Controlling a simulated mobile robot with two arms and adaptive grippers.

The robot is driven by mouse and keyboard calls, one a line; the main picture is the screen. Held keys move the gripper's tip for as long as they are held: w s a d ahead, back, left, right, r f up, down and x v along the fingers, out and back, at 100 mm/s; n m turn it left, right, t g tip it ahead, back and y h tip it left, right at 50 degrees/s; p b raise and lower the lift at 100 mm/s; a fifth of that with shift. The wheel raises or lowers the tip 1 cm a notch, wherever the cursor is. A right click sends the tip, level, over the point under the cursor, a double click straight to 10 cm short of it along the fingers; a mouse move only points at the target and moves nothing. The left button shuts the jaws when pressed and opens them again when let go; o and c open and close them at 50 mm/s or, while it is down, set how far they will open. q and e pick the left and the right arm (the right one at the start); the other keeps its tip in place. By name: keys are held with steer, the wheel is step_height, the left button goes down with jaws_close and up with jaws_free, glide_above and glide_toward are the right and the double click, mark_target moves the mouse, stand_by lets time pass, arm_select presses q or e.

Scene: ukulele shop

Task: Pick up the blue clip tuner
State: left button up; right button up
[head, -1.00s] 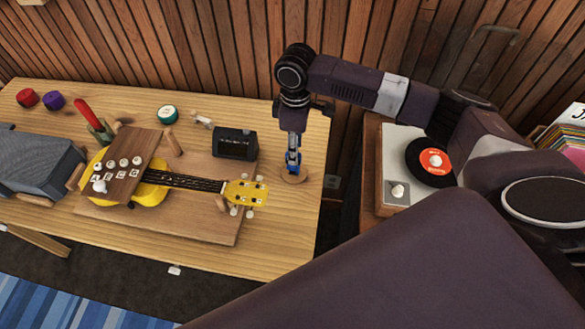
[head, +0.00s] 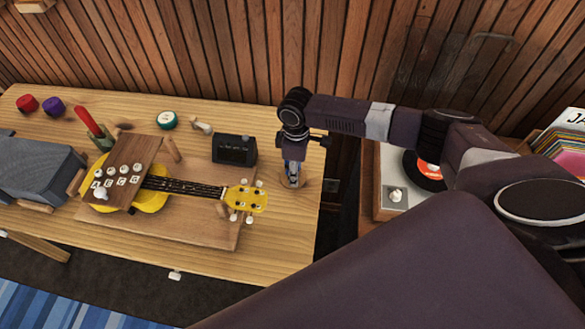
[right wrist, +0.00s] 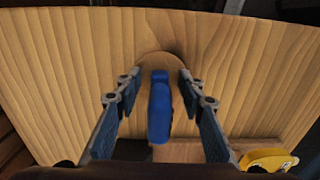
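The blue clip tuner (right wrist: 159,105) stands between the two fingers of my right gripper (right wrist: 158,85) in the right wrist view. The fingers are spread, with a gap on each side of the tuner. Below it is a round wooden base (right wrist: 160,62) on the table. In the head view my right gripper (head: 293,178) points down over the round base (head: 296,184) near the table's right end, and the tuner is mostly hidden there by the gripper. My left gripper is not in view.
A yellow ukulele (head: 250,197) lies on a wooden board (head: 200,224) left of the gripper. A small black box (head: 235,150) stands close by. Left are a green-white round item (head: 167,119) and a grey case (head: 40,165). A record player (head: 392,160) is at right.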

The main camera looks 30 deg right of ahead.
jaws_close()
steer(key=shift+r, duration=0.15)
